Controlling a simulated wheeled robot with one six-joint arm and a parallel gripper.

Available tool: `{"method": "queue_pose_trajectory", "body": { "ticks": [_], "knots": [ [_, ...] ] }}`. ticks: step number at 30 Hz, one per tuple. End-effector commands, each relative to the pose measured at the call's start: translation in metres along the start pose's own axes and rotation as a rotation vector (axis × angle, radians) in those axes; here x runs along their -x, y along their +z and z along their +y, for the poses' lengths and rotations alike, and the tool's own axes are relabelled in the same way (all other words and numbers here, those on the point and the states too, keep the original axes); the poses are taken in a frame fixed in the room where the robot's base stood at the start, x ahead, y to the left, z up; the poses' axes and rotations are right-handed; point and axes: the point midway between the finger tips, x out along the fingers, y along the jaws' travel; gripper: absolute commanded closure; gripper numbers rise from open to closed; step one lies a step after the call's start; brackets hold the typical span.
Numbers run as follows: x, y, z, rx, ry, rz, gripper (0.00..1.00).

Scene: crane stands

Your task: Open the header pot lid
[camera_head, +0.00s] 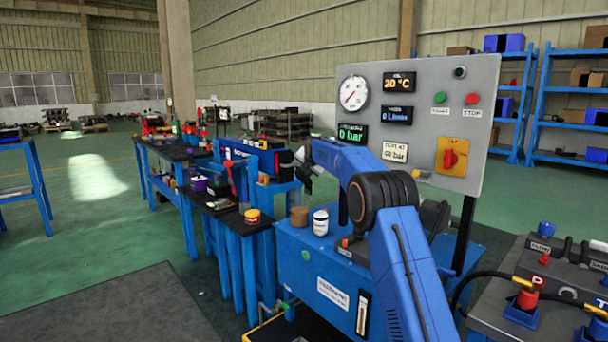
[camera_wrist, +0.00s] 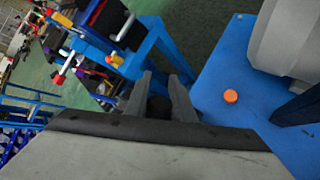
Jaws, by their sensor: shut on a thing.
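My gripper (camera_wrist: 160,92) shows in the wrist view with its two grey fingers on either side of a small dark piece (camera_wrist: 159,107). It is shut on this piece, which is mostly hidden between the fingers; I cannot tell whether it is the header pot lid. In the head view my gripper (camera_head: 304,168) is small, dark and raised above the blue stand (camera_head: 300,262). A brown pot (camera_head: 299,217) and a white canister (camera_head: 320,222) stand on that stand below it. Neither can be surely identified as the header pot.
A grey panel (camera_head: 430,125) with a gauge and displays rises behind my arm. Blue benches with tools (camera_head: 238,222) stand at left. A large grey cylinder (camera_wrist: 290,38) and an orange cap (camera_wrist: 230,96) are at right in the wrist view. Open floor (camera_head: 90,235) lies at left.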

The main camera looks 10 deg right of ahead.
Motion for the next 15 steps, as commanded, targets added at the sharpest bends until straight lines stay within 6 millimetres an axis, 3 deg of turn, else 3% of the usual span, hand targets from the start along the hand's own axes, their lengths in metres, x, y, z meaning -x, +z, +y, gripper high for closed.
{"method": "queue_pose_trajectory", "body": {
  "ticks": [15],
  "knots": [
    [-0.0026,0.0057,-0.0027,-0.074,0.000,0.071,1.00]
  ]
}}
